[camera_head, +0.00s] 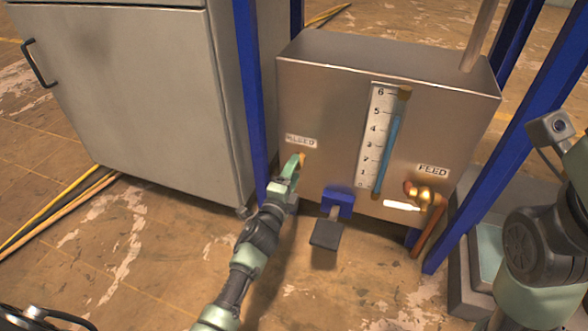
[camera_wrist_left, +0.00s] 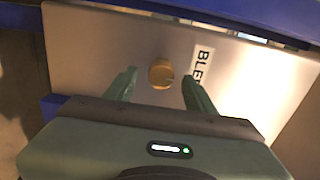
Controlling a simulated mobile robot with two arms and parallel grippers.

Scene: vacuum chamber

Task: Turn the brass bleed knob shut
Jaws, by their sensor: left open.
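The brass bleed knob (camera_wrist_left: 161,73) is a small round knob on the front of the metal tank (camera_head: 330,85), beside the BLEED label (camera_wrist_left: 201,68). In the head view the knob (camera_head: 301,158) shows only as a small brass bit below the label, mostly hidden by my left gripper. My left gripper (camera_head: 291,168) is open at the tank's lower left front. In the left wrist view its two fingers (camera_wrist_left: 158,88) stand on either side of the knob, with gaps between them and it. My right arm is at the right edge of the head view; its gripper does not show.
A sight gauge (camera_head: 383,135) with blue liquid is on the tank's front. A brass FEED valve (camera_head: 425,194) with a white-tipped lever sits at lower right. A blue bracket with a dark pedal (camera_head: 326,235) is below. Blue posts (camera_head: 251,85) flank the tank. A grey cabinet (camera_head: 130,90) stands left.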

